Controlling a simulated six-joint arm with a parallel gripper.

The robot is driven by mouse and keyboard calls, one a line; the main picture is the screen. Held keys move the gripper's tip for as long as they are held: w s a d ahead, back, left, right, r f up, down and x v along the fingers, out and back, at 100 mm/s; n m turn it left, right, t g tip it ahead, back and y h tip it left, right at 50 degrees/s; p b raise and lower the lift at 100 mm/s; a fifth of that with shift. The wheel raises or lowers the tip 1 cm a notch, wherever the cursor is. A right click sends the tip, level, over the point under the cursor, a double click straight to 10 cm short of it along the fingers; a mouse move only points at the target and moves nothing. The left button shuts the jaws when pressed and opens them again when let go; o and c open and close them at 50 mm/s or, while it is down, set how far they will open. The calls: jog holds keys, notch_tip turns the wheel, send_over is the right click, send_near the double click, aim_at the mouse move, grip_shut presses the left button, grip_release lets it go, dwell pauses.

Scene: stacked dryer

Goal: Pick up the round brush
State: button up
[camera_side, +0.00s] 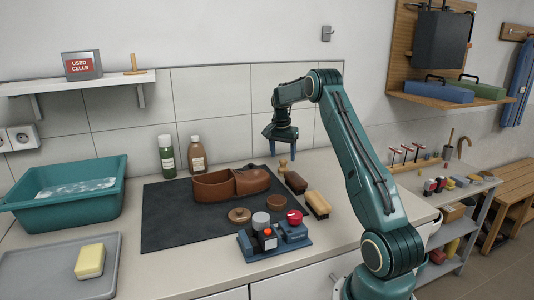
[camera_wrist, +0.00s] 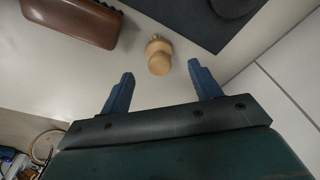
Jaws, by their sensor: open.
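The round brush (camera_side: 283,163) is a small tan wooden piece with a knob, standing on the worktop by the right edge of the dark mat. In the wrist view the round brush (camera_wrist: 158,58) shows beyond and between my fingertips, with nothing covering it. My gripper (camera_side: 283,147) is open and empty, pointing down above the brush. In the wrist view my gripper (camera_wrist: 160,76) has its two blue fingers well apart. I cannot tell the exact height gap.
Two long brushes, a dark brown one (camera_side: 296,182) and a lighter one (camera_side: 317,204), lie close to the round brush. Two bottles (camera_side: 197,155) stand behind. A blue holder (camera_side: 262,249) stands in front.

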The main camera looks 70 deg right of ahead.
aim_at(283, 161)
jog(key=shift+d+f, duration=0.2)
jog(key=shift+f, duration=1.1)
jog(key=shift+d+f, duration=0.15)
jog(key=shift+f, duration=1.15)
jog(key=c, duration=1.1)
